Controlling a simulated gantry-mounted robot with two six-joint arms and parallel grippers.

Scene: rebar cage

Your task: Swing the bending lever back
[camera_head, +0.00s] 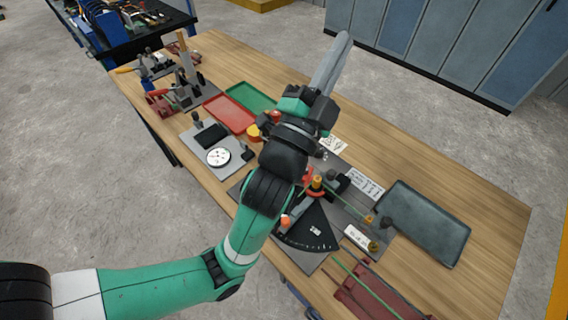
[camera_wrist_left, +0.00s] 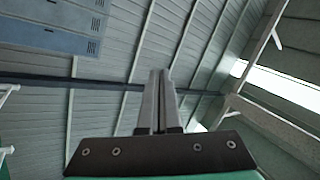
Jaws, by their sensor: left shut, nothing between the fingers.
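The bending plate (camera_head: 310,229) with its dark fan-shaped angle scale lies on the workbench. The bending lever (camera_head: 298,208) appears as a grey bar beside the scale, with an orange knob (camera_head: 285,221) at its near end; my left arm partly hides this area. A green rod (camera_head: 346,204) runs across the plate near the yellow-topped pin (camera_head: 317,183). My left gripper (camera_head: 342,42) is raised above the bench, pointing up and away from the lever, shut and empty. In the left wrist view its fingers (camera_wrist_left: 158,100) are together against the wall and roof. My right gripper is not in view.
A dark grey tray (camera_head: 425,222) lies right of the plate. Green rods lie over a red holder (camera_head: 365,297) at the near edge. A red tray (camera_head: 229,114), green tray (camera_head: 250,98) and grey fixture (camera_head: 208,145) are at left. The wooden bench (camera_head: 400,150) is clear at the far right.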

